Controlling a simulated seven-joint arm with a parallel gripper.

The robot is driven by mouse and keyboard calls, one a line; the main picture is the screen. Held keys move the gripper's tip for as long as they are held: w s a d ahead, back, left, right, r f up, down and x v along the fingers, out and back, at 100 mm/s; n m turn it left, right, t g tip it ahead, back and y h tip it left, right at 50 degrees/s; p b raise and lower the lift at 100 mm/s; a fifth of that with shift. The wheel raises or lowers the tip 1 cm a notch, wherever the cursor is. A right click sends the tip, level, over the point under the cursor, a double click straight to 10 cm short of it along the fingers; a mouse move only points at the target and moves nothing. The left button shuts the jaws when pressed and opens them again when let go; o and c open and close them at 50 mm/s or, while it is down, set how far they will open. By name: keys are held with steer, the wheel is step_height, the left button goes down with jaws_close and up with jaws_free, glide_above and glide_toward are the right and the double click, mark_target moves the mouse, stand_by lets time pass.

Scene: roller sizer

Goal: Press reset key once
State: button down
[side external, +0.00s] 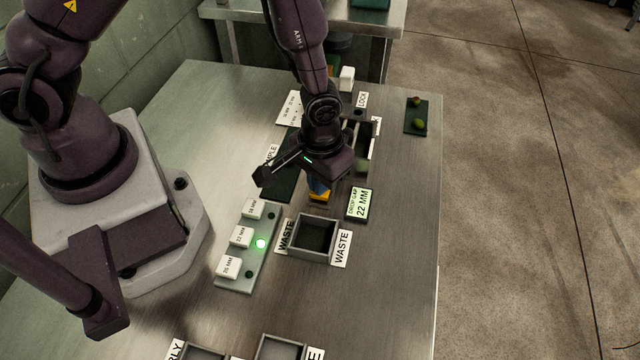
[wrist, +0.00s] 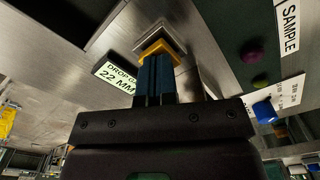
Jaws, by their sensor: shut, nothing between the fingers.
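My gripper (side external: 320,197) is shut and empty, its blue fingers and yellow tips pointing down at the table between the key panel and the "DROP GAP 22 MM" display (side external: 359,204). In the wrist view the shut tips (wrist: 158,47) are in front of a square grey piece (wrist: 179,36); I cannot tell whether they touch it. No label reading reset is legible, so I cannot tell for sure which thing is the reset key. The display also shows in the wrist view (wrist: 117,77).
A panel with several white size keys (side external: 241,237) has a lit green lamp beside the middle key. An open waste bin (side external: 314,222) stands just in front of my gripper. A green mat (side external: 416,112) with two olive-coloured pieces lies at right. The right tabletop is mostly clear.

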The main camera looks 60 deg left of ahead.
stand_by(0.5)
steer(key=shift+r, duration=1.2)
steer(key=shift+r, duration=2.5)
